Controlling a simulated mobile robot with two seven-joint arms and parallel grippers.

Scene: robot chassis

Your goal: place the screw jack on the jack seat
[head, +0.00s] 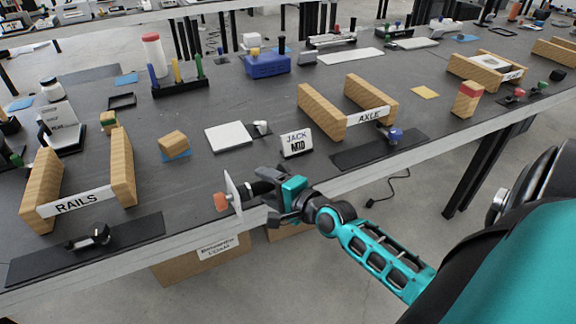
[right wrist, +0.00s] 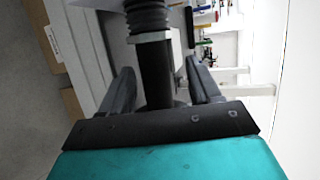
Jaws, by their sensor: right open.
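The screw jack (head: 262,188) has a black ribbed body, a pale plate and an orange end. It lies sideways at the table's front edge in the head view. My right gripper (head: 284,198) is beside its right end. In the right wrist view the jack's dark post (right wrist: 156,75) stands between the two open fingers of my gripper (right wrist: 163,85), with a gap on each side. A white square pad (head: 228,136) lies behind a sign reading JACK MID (head: 297,143); I cannot tell for sure whether it is the jack seat. My left gripper is out of view.
Wooden blocks labelled RAILS (head: 75,202) stand at left, and others labelled AXLE (head: 368,116) stand right of the sign. A loose wooden block (head: 173,140) sits left of the pad. Cardboard boxes (head: 203,258) are under the table. The dark tabletop (head: 215,175) is bare behind the jack.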

